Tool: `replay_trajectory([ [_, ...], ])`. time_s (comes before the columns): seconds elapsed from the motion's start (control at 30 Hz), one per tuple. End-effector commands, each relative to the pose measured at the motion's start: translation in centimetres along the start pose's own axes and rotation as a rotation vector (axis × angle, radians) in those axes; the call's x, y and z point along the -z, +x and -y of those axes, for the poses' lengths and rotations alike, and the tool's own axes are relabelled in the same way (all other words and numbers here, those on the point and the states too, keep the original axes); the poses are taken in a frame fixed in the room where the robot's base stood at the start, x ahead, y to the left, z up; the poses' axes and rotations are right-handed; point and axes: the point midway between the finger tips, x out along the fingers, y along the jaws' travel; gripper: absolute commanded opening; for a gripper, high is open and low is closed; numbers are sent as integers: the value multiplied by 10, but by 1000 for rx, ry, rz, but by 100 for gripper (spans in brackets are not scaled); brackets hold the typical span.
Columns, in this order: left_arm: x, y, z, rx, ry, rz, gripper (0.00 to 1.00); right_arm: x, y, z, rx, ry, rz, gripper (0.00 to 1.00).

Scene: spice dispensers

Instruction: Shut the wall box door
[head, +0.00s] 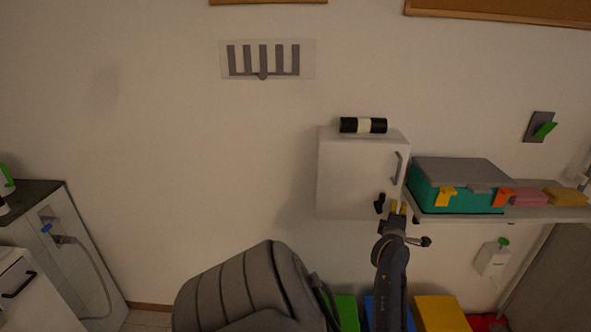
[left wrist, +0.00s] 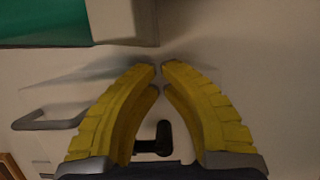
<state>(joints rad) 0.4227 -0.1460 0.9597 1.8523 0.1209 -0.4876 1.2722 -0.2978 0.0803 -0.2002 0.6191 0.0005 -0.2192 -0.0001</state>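The white wall box (head: 345,175) hangs on the wall right of centre. Its front carries a grey vertical handle (head: 398,168) near the right edge and a small black latch-like knob (head: 380,203) low down. I cannot tell whether the door is fully flush or slightly ajar. My left gripper (head: 398,207) is at the box's lower right corner, just right of the black knob. In the left wrist view its yellow fingers (left wrist: 159,68) meet almost tip to tip with nothing between them. There the handle (left wrist: 45,120) lies left of the fingers and the knob (left wrist: 158,140) shows between them. My right gripper is out of view.
A black roll with a white band (head: 364,125) lies on top of the box. A shelf (head: 520,213) at the right carries a teal case (head: 460,195), close beside my left gripper. A grey padded chair back (head: 245,285) stands below left.

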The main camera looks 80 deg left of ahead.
Motion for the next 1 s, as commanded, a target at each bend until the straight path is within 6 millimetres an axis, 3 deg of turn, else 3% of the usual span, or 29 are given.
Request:
replay_trajectory([
  [0.6,0,0,-84,-5,-2,-1,0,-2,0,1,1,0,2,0],
  [0.8,2,0,-100,-9,-2,-4,0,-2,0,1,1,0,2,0],
  [1.0,3,0,-102,-7,-1,-5,0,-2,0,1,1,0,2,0],
])
